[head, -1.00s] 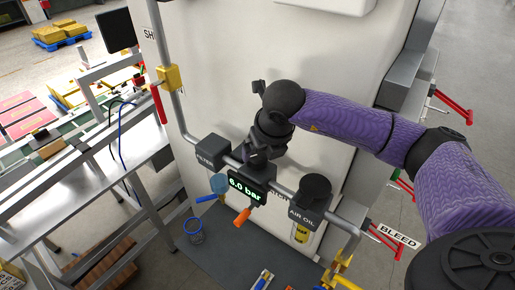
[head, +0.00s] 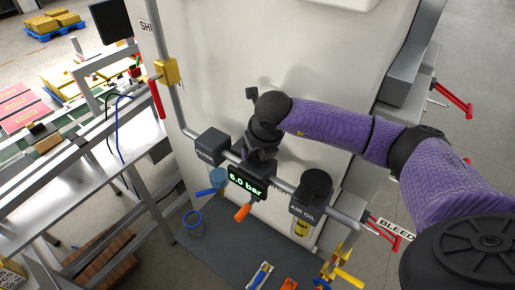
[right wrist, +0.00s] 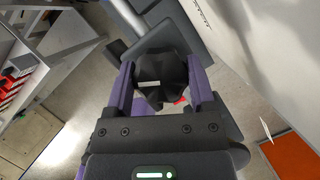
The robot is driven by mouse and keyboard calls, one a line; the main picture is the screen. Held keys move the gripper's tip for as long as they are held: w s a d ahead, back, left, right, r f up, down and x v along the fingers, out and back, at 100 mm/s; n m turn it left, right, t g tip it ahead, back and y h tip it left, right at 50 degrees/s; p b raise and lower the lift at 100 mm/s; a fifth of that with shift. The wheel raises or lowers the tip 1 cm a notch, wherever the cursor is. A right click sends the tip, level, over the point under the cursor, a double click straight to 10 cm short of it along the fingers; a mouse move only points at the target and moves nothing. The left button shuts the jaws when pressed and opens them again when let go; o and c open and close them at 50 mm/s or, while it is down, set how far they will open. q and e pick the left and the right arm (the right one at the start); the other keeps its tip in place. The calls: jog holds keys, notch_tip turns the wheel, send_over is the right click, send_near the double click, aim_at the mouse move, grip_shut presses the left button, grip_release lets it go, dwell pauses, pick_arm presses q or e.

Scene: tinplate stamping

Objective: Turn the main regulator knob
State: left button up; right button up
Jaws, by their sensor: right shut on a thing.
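The regulator shows a green 6.0 bar readout (head: 246,182) on the pipe in the head view. My right gripper (head: 260,153) is just above it, and my wrist hides the knob there. In the right wrist view, the two purple fingers of my right gripper (right wrist: 160,90) are shut on the dark, lobed main regulator knob (right wrist: 162,72), which has a short white mark. My left gripper is not in view.
A filter unit (head: 211,143) with a blue handle is left of the regulator; an air oil unit (head: 315,185) is right. An orange handle (head: 242,212) hangs below the readout. A yellow valve (head: 345,279) is at lower right. A workbench (head: 60,180) stands left.

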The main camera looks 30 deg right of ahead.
jog(key=shift+f+n+y+b, duration=0.15)
jog(key=shift+n+y+b, duration=0.35)
jog(key=shift+n+b, duration=0.9)
jog(key=n+y+b, duration=0.1)
jog(key=n+b, duration=0.2)
jog(key=n, duration=0.1)
jog(key=shift+y, duration=0.4)
jog(key=n+g+b, duration=0.1)
jog(key=n, duration=0.2)
jog(key=shift+y, duration=0.4)
jog(key=n, duration=0.1)
jog(key=n+b, duration=0.1)
jog(key=shift+r+n+g+y, duration=0.2)
jog(key=shift+n+g+y, duration=0.1)
jog(key=shift+g+y, duration=0.1)
jog(key=n+g, duration=0.1)
jog(key=n, duration=0.1)
jog(key=n+g+b, duration=0.1)
jog(key=n, duration=0.2)
jog(key=shift+r+y, duration=0.1)
jog(key=shift+y, duration=0.3)
jog(key=shift+n, duration=0.4)
jog(key=o, duration=1.2)
